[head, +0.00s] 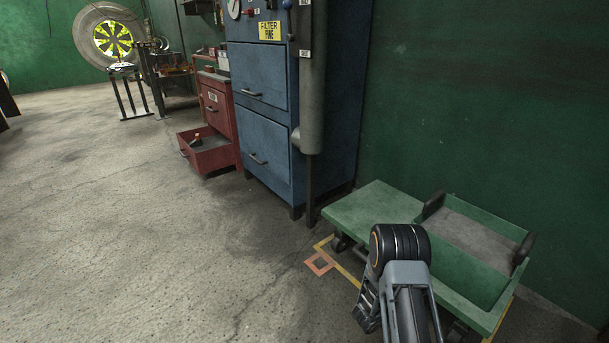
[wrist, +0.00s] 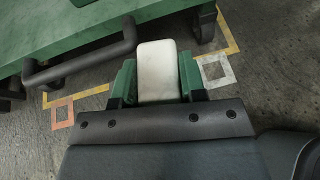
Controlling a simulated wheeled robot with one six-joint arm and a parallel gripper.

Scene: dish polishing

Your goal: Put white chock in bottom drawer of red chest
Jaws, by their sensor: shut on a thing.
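The white chock (wrist: 156,58) is a pale block with rounded corners. My gripper (wrist: 157,82) is shut on it, with a green finger on each side, and holds it near the green trolley (wrist: 75,30). In the head view my arm is in front of the trolley, and the gripper and chock are hidden. The red chest (head: 221,111) stands against the left side of the blue cabinet. Its bottom drawer (head: 213,160) is pulled out, and a small orange-tipped thing (head: 196,137) shows at it. The upper drawer is shut.
The blue cabinet (head: 262,125) with a grey vertical pipe (head: 311,90) stands between the chest and the green trolley (head: 365,208). Yellow floor tape and an orange square (head: 320,264) mark the floor by the trolley. The concrete floor left of the cabinet is clear.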

